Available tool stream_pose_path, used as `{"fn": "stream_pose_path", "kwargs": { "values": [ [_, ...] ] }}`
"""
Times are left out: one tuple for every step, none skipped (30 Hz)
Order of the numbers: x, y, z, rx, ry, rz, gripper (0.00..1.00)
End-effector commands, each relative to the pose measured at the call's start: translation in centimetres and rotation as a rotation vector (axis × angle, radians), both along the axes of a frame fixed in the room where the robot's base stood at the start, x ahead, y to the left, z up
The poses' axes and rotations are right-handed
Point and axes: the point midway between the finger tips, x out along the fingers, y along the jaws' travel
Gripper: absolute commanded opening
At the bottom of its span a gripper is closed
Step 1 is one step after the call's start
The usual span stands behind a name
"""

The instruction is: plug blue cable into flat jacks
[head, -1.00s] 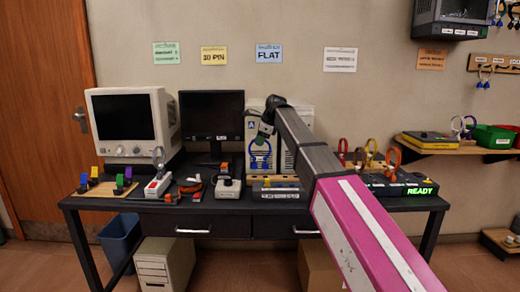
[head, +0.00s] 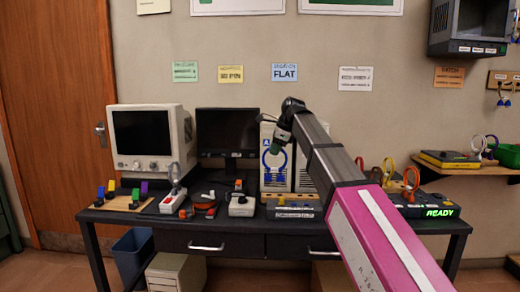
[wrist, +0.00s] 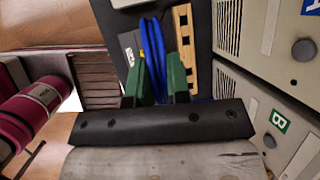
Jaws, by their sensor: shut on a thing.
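My gripper (head: 280,142) is shut on the blue cable (head: 275,163), which hangs in a loop below it in front of the white computer cases. In the wrist view the cable (wrist: 152,45) runs in blue strands between the green fingers (wrist: 158,75). A long box with a pale notched strip (head: 294,204) lies on the desk below the cable. The wrist view shows the pale strip (wrist: 186,50) just right of the cable, with clear space between strip and fingers hard to judge. A blue FLAT sign (head: 284,72) is on the wall. No flat jacks can be made out for certain.
The dark desk (head: 215,246) bears a beige monitor (head: 148,143), a black monitor (head: 227,135), and a grey box with a knob (head: 241,206). A unit lit READY (head: 440,212) stands at right, with coloured cable loops near it. The computer cases stand close behind the cable.

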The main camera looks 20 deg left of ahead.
Motion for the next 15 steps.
{"fn": "stream_pose_path", "kwargs": {
  "values": [
    [0.0,-2.1,-0.2,0.000,0.002,0.001,0.00],
    [0.0,-3.1,-0.3,0.000,0.003,0.003,0.00],
    [0.1,-4.4,-0.3,-0.001,0.004,0.008,0.00],
    [0.1,-5.3,-0.4,-0.002,0.005,0.011,0.00],
    [0.1,-6.1,-0.4,-0.002,0.006,0.014,0.00],
    [0.2,-7.1,-0.5,-0.002,0.006,0.019,0.00],
    [0.2,-7.8,-0.5,-0.001,0.007,0.022,0.00],
    [0.2,-8.3,-0.5,-0.001,0.008,0.024,0.00],
    [0.2,-9.1,-0.6,-0.002,0.009,0.028,0.00],
    [0.2,-9.5,-0.6,-0.001,0.010,0.029,0.00],
    [0.2,-9.9,-0.6,-0.002,0.010,0.032,0.00],
    [0.2,-10.3,-0.6,-0.002,0.010,0.034,0.00],
    [0.2,-10.5,-0.6,-0.001,0.009,0.036,0.00],
    [0.2,-10.7,-0.6,-0.001,0.009,0.037,0.00],
    [0.2,-10.8,-0.7,-0.002,0.010,0.037,0.00]
  ]
}}
